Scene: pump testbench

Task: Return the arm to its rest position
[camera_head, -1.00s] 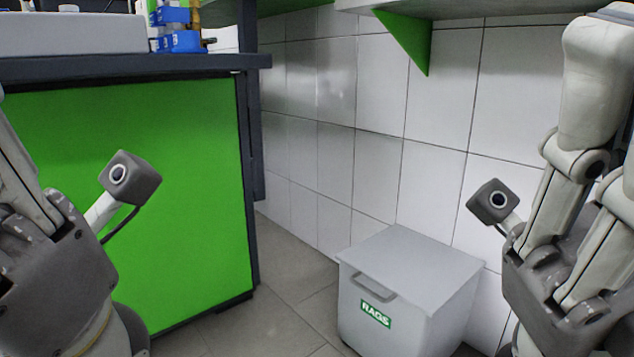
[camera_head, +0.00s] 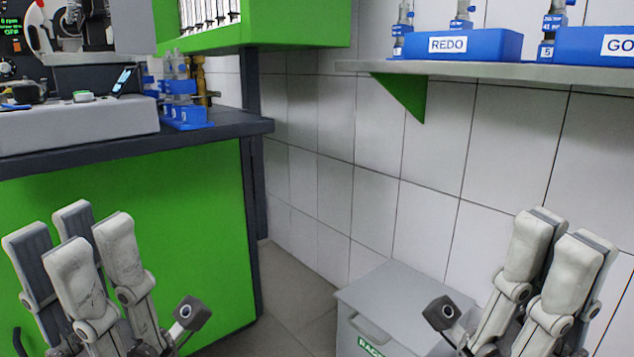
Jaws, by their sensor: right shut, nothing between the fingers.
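My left gripper (camera_head: 77,250) is at the lower left in the head view, with its fingers pointing up. Its fingers stand apart, with dark pads showing on the left ones, and I see nothing between them. My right gripper (camera_head: 562,262) is at the lower right, also pointing up. Its fingers are closed together and hold nothing. Both grippers are in the air, the left in front of the green bench panel and the right in front of the tiled wall.
A grey bin (camera_head: 392,300) with a partly hidden green label stands on the floor between the grippers. The bench top (camera_head: 215,127) carries a blue rack (camera_head: 184,112). On the right, a wall shelf (camera_head: 455,72) holds a blue REDO bin (camera_head: 462,45) and another blue bin (camera_head: 597,47).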

